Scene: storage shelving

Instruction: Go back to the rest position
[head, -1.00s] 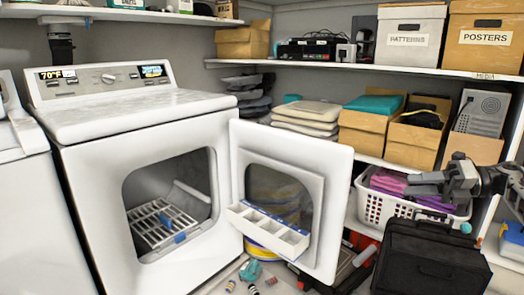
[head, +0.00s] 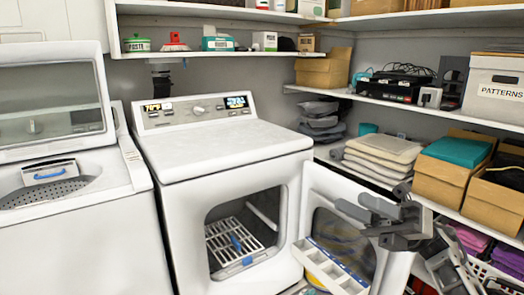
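My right gripper (head: 366,208) is at the lower right of the head view, in front of the open door of the white dryer. Its two grey fingers point left and show a gap between them. Nothing shows between the fingers. My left gripper is not in view. The white dryer (head: 225,150) stands in the middle with its front door (head: 318,182) swung open to the right. A white rack (head: 217,240) with a blue item on it shows inside the drum. A white divided tray (head: 318,262) sits on the inside of the door.
A white washer (head: 95,245) with its lid raised stands left of the dryer. Shelves at the right hold folded cloths (head: 385,155), a cardboard box with teal cloth (head: 440,185) and a white PATTERNS box (head: 495,90). Purple cloth (head: 508,258) lies at the right edge.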

